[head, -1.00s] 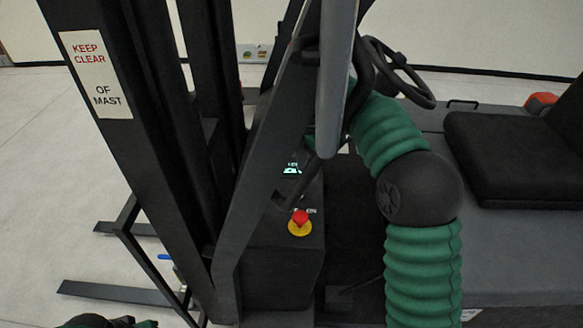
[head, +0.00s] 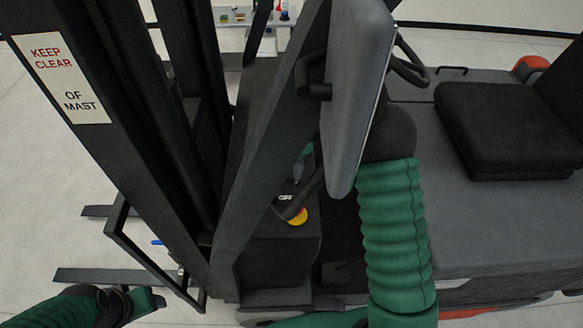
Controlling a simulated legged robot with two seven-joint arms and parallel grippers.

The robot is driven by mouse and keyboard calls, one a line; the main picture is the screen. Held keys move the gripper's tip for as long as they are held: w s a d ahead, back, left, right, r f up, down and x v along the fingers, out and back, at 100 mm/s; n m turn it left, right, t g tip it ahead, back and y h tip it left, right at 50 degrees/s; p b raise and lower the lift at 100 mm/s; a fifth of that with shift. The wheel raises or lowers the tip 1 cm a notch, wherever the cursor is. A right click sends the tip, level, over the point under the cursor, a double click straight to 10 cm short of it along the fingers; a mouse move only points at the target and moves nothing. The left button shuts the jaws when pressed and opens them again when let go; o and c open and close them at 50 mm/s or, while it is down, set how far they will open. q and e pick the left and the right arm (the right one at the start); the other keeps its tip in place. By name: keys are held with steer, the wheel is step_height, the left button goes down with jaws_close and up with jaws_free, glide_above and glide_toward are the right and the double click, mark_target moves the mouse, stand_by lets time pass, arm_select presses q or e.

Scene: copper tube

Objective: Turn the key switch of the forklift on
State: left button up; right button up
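The forklift's console (head: 275,255) stands below the slanted dark bar. An "OFF" label (head: 287,197) shows on its top, beside a yellow disc (head: 298,217) partly covered by a dark bar. I cannot make out the key switch itself. My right arm's green sleeve rises at centre right and passes behind a long grey panel. My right gripper (head: 301,166) shows only as a small grey and green part left of the panel, above the label; its fingers are mostly hidden. My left gripper (head: 138,302) is low at the left, dark and green, away from the console.
The mast (head: 120,150) with a "KEEP CLEAR OF MAST" sign (head: 62,78) fills the left. The grey panel (head: 355,90) and slanted bar (head: 265,150) crowd the console. A steering wheel (head: 410,70) and black seat (head: 510,125) are at right. Open floor lies left.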

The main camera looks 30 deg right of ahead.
steer(key=shift+d+f+p, duration=0.15)
steer(key=shift+d+f, duration=0.05)
steer(key=shift+f, duration=0.4)
steer(key=shift+d+f+p, duration=0.15)
steer(key=shift+d+f, duration=0.05)
steer(key=shift+f, duration=0.35)
steer(key=shift+s+d+f, duration=0.1)
steer(key=shift+s+d, duration=0.05)
steer(key=shift+s, duration=0.55)
steer(key=shift+w+a, duration=0.15)
steer(key=shift+a, duration=0.1)
steer(key=c, duration=0.3)
steer(key=shift+w+a, duration=0.2)
jaws_close()
arm_select(q)
steer(key=shift+s+d+r, duration=0.25)
steer(key=shift+s+r, duration=0.15)
steer(key=shift+r, duration=0.3)
steer(key=shift+d, duration=0.15)
arm_select(e)
steer(key=shift+d, duration=0.25)
